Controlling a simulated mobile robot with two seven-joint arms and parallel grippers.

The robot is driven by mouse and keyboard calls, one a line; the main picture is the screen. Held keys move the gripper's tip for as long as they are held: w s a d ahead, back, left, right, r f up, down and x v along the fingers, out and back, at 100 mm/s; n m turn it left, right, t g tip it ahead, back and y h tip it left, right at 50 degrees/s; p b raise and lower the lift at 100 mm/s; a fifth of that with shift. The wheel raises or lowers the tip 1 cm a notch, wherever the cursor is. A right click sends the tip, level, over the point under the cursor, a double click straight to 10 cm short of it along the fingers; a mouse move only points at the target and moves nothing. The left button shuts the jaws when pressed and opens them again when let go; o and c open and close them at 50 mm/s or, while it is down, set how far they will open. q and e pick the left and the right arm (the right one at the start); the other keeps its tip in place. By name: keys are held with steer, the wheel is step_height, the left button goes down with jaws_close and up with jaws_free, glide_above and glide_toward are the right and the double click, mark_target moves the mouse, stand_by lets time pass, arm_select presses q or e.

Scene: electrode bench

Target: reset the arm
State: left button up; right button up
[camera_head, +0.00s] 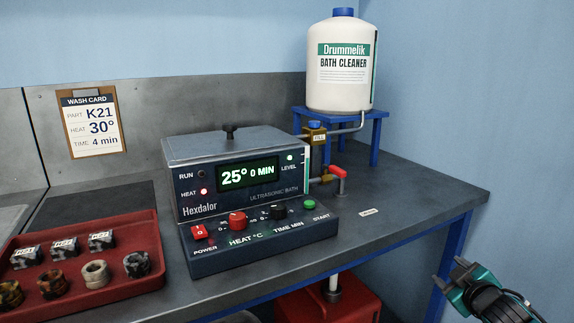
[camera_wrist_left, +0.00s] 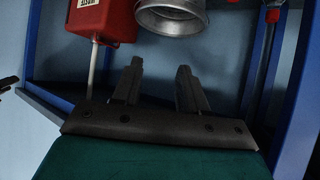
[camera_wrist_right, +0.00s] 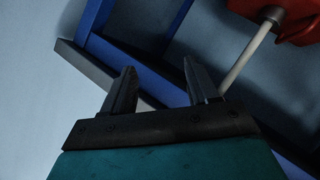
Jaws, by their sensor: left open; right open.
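My right gripper (camera_head: 452,272) is at the lower right of the head view, off the bench's right front corner. In the right wrist view its two fingers (camera_wrist_right: 160,88) stand apart with nothing between them. My left gripper does not show in the head view. In the left wrist view its fingers (camera_wrist_left: 158,85) are apart and empty, facing the blue frame under the bench. Neither gripper touches anything that I can see.
The ultrasonic bath (camera_head: 250,190) stands on the bench (camera_head: 420,190), display reading 25° and 0 MIN. A red tray (camera_head: 75,295) of parts is at left. The cleaner jug (camera_head: 340,70) stands on a blue stand (camera_head: 379,135). A red container (camera_head: 335,300) is below the bench.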

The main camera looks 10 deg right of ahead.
steer(key=s+a+f+g+y, duration=0.1)
steer(key=s+a+f+y, duration=0.1)
steer(key=s+a+f, duration=0.45)
steer(key=s+a+f+g+y, duration=0.15)
steer(key=a+f, duration=0.25)
steer(key=a, duration=0.5)
steer(key=s+a+f+m+y, duration=0.2)
steer(key=s+a, duration=0.8)
steer(key=a, duration=0.1)
steer(key=s+a+r+m, duration=0.1)
steer(key=s+a, duration=0.3)
steer(key=a, duration=0.1)
arm_select(q)
step_height(320, 180, up, 5)
steer(key=s+a+p, duration=0.1)
steer(key=a+p, duration=0.2)
steer(key=p, duration=0.6)
steer(key=shift+s+r+y, duration=0.15)
steer(key=shift+s+y, duration=0.1)
steer(key=shift+y, duration=0.15)
arm_select(e)
steer(key=shift+g, duration=0.25)
steer(key=d+r, duration=0.2)
steer(key=r, duration=0.1)
steer(key=d+r, duration=0.1)
steer(key=shift+s+d+r, duration=0.15)
steer(key=shift+s+r, duration=0.15)
steer(key=shift+s, duration=0.1)
arm_select(q)
steer(key=shift+d, duration=0.2)
